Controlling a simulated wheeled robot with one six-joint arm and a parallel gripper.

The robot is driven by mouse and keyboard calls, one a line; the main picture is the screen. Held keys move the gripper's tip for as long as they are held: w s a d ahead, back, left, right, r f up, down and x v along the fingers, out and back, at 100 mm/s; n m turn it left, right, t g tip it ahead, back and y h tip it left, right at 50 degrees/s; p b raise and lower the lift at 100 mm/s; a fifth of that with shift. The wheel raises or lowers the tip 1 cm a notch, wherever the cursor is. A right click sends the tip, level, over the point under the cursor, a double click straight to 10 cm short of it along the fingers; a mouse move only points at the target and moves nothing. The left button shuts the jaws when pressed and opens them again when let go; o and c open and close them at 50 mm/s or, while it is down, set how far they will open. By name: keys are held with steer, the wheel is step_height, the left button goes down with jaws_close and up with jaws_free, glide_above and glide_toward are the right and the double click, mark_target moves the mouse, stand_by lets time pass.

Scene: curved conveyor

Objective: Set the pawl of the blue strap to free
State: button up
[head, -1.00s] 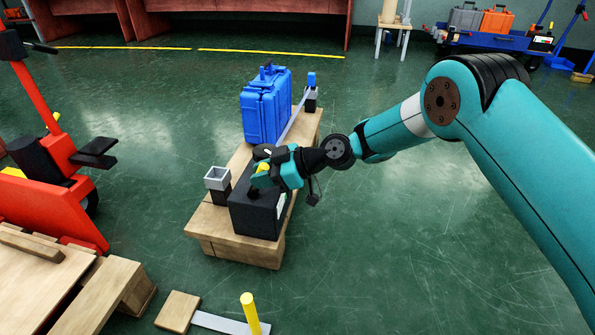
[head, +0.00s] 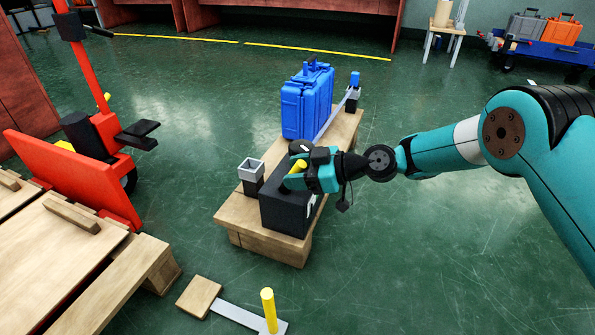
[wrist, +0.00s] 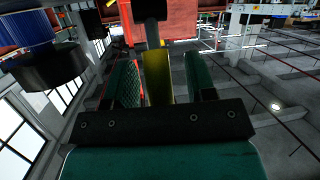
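A blue case (head: 307,104) stands upright on a low wooden bench. A pale strap or strip (head: 331,118) runs beside it to a small post with a blue top (head: 355,79); I cannot tell which part is the blue strap. A black box (head: 286,209) sits at the bench's near end with a short yellow handle (head: 297,167) above it, apparently tilted. My gripper (head: 292,178) is at this handle. In the wrist view, a yellow bar (wrist: 157,80) stands between my two green-padded fingers, with a visible gap on the right side. The pawl itself cannot be made out.
The wooden bench (head: 240,241) also bears a small square-topped post (head: 251,174) left of the box. A red machine (head: 90,180) and wooden pallet stand at left. A second yellow post (head: 268,309) rises from a strip in front.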

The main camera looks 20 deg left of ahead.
steer(key=shift+d, duration=0.1)
steer(key=shift+w+d+r+p, duration=0.15)
steer(key=shift+d+p, duration=0.15)
steer(key=p+v, duration=0.7)
steer(key=v, duration=0.9)
steer(key=shift+d, duration=0.25)
steer(key=shift+r, duration=0.1)
